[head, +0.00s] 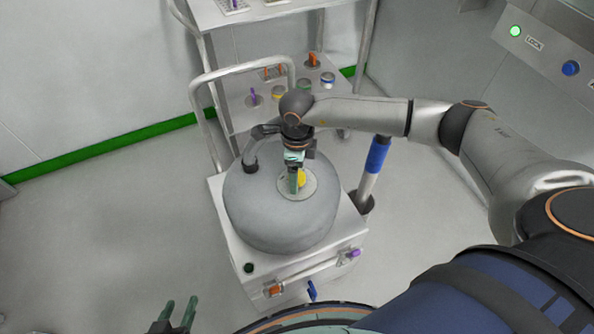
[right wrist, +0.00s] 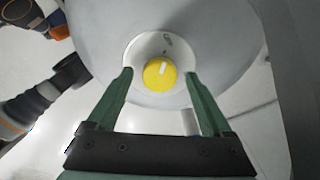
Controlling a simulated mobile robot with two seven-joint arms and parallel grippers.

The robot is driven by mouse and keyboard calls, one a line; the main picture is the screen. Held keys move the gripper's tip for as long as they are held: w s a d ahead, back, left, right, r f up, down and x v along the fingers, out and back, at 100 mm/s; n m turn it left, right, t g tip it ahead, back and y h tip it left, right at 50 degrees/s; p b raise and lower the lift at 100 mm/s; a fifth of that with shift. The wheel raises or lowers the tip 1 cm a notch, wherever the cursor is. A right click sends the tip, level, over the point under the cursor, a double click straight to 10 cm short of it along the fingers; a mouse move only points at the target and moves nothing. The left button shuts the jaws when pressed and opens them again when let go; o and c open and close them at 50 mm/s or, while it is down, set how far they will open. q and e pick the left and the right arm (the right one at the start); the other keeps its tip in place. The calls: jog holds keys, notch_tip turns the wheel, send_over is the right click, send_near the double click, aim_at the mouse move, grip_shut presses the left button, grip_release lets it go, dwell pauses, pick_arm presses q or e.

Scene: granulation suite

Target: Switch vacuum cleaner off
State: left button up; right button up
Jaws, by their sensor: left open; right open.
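The vacuum cleaner (head: 275,215) has a rounded grey tank on a white wheeled base. On top is a round pale plate (head: 312,190) with a yellow knob (head: 301,176). In the right wrist view the yellow knob (right wrist: 160,73) bears a white pointer mark, directed up and slightly right. My right gripper (right wrist: 163,85) is open, its green fingers on either side of the knob with gaps; contact does not show. In the head view it points down at the knob and partly hides it. My left gripper (head: 181,312) is open and empty at the bottom edge, over the floor.
A hose (head: 250,155) joins the tank's left side, below a tubular handle (head: 194,100). A blue-gripped wand (head: 376,155) stands at the right. Behind is a shelf cart (head: 235,112) with small items. Floor at left is clear.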

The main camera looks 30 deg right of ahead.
notch_tip(320, 180, up, 12)
jog(key=p, duration=0.1)
jog(key=shift+r, duration=0.25)
dwell(0.7)
